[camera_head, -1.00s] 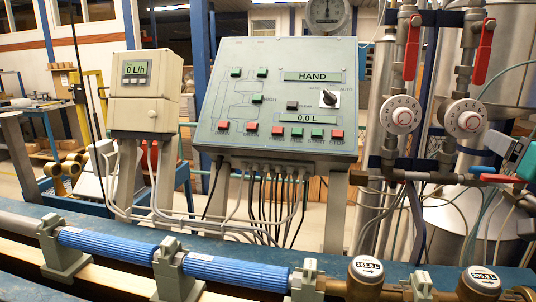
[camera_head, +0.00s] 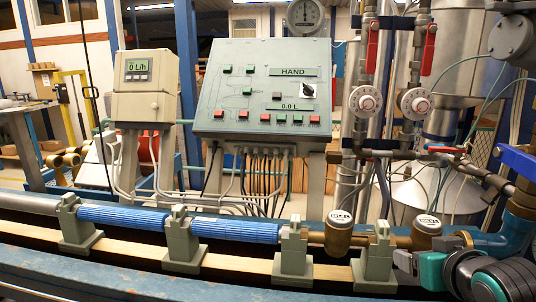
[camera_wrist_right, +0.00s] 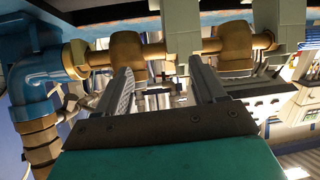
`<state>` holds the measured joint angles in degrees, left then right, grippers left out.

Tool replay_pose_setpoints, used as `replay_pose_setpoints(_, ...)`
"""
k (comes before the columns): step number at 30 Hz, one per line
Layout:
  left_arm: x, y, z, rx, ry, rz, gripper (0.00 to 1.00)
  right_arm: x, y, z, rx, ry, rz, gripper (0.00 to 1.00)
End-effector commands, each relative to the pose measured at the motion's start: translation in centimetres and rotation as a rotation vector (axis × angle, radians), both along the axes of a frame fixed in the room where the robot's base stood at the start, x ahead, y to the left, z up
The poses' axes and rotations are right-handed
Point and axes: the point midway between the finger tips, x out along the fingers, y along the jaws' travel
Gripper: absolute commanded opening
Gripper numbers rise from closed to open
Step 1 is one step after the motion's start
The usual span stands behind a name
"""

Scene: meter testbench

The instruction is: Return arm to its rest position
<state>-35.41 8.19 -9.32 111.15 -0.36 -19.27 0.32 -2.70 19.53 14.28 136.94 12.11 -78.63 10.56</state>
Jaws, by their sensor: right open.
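My right arm, teal and dark grey, comes in at the lower right of the head view. Its gripper (camera_head: 404,262) is low, in front of the pipe and near the right-hand brass meter (camera_head: 427,232). In the right wrist view the two grey fingers of the gripper (camera_wrist_right: 161,78) stand apart with nothing held between them. Brass fittings (camera_wrist_right: 235,48) on the pipe show beyond the fingertips; whether the fingers touch anything is unclear. My left gripper is not in view.
A green control panel (camera_head: 232,92) and a flow display box (camera_head: 147,86) stand behind the pipe. Grey clamps (camera_head: 295,250) hold the pipe with blue sections (camera_head: 125,217). Red-handled valves (camera_head: 373,48) rise at right. A blue elbow (camera_head: 510,232) is close beside my right arm.

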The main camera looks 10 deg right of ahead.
Motion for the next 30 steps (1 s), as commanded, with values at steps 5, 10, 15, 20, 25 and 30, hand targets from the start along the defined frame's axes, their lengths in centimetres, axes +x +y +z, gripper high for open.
replay_pose_setpoints(5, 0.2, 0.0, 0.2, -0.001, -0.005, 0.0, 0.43, -6.6, 6.1, -10.1, -0.008, 0.319, 0.121, 0.69)
replay_pose_setpoints(10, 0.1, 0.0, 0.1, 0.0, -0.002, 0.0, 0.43, -13.2, 10.6, -15.5, -0.002, 0.542, 0.219, 0.69)
replay_pose_setpoints(15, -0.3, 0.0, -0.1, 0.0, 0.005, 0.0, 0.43, -19.8, 14.5, -18.6, 0.021, 0.728, 0.31, 0.69)
replay_pose_setpoints(20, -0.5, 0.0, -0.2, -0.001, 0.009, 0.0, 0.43, -17.1, 14.8, -20.7, 0.012, 0.608, 0.326, 0.69)
replay_pose_setpoints(25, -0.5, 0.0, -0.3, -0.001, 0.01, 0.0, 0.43, -14.7, 15.6, -23.2, 0.012, 0.461, 0.346, 0.69)
replay_pose_setpoints(30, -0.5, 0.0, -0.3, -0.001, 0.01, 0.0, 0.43, -12.9, 16.4, -25.7, 0.016, 0.284, 0.369, 0.69)
